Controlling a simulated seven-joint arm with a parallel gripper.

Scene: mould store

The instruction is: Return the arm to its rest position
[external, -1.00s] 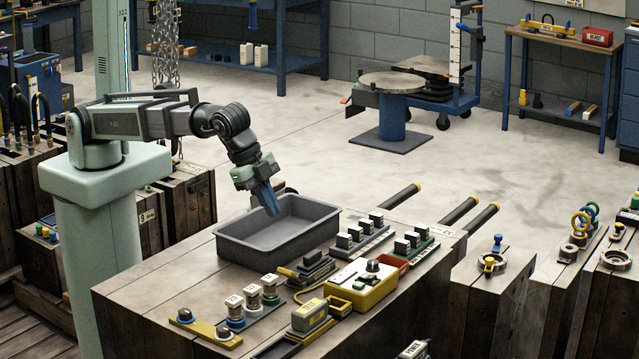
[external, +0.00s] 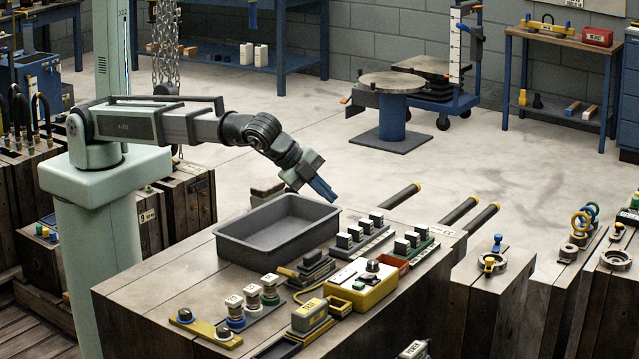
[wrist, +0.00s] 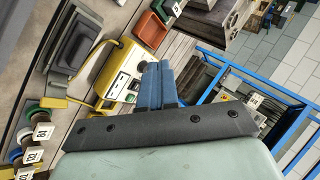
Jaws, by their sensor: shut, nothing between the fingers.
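My gripper (external: 324,190) has blue fingers and is shut and empty. In the external view it hangs in the air, tilted down to the right, by the far right corner of the grey tray (external: 232,250). In the wrist view the closed blue fingers (wrist: 155,84) show with the yellow control box (wrist: 122,78) behind them. My arm reaches out from its pale green column, with the forearm nearly level.
The wooden block bench holds the empty tray, the yellow box (external: 385,288), white-topped blocks (external: 356,232) and several labelled cylinders (external: 253,295). Dark bars with yellow ends (external: 403,196) jut from its far side. Open floor lies beyond.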

